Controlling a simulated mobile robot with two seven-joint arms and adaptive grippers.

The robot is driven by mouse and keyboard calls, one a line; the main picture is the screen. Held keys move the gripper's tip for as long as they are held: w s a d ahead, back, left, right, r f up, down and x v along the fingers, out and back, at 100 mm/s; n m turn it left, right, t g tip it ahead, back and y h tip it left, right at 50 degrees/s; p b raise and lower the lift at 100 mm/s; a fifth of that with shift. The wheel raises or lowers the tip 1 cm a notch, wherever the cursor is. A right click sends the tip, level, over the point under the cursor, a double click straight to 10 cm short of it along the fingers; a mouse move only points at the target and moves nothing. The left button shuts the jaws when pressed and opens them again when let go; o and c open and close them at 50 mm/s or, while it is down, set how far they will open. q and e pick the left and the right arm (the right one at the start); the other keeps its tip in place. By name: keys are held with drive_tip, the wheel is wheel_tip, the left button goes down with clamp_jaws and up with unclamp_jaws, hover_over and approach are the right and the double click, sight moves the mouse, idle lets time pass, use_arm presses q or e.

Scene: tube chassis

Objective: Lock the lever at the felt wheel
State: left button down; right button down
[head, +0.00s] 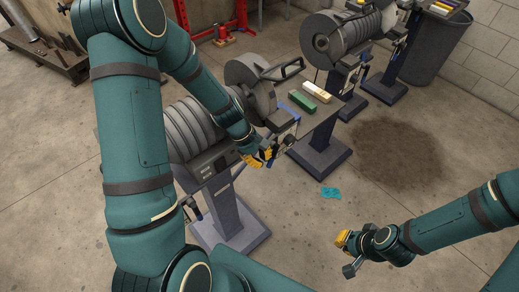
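A grinding and polishing machine with grey ribbed wheel covers (188,130) stands on a pedestal left of centre. A round grey wheel (241,72) sits behind the ribbed covers; I cannot tell if it is the felt wheel. A black looped handle (283,69) rises beside it. A small dark knob or lever end (287,141) shows at the machine's front plate. My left gripper (260,157), with yellow fingertips, is just left of this front plate; contact and finger opening are unclear. My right gripper (346,252) is over bare floor at lower right, away from the machine; its finger opening is unclear.
A green bar (302,100) and a whitish bar (316,91) lie on the machine's shelf. A similar machine (345,38) and a dark bin (434,50) stand behind. A teal scrap (331,193) lies on the floor. The floor in front is mostly clear.

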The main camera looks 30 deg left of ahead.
idle(0.6)
use_arm(q)
wheel_tip(320, 180, up, 10)
drive_tip(key=s+a+f+n+t+b, duration=0.2)
drive_tip(key=a+f+n, duration=0.15)
drive_tip(key=n, duration=1.15)
drive_tip(key=b+x, duration=0.4)
drive_tip(key=x, duration=0.5)
drive_tip(key=shift+a+f+y+b, duration=0.2)
drive_tip(key=shift+a+y+b, duration=0.2)
drive_tip(key=shift+w+d+f+p, duration=0.15)
drive_tip(key=shift+w+f+p, duration=0.2)
drive_tip(key=shift+w+p, duration=0.1)
drive_tip(key=shift+w+d+f+p, duration=0.2)
drive_tip(key=shift+w+f+p, duration=0.15)
drive_tip(key=shift+w, duration=0.1)
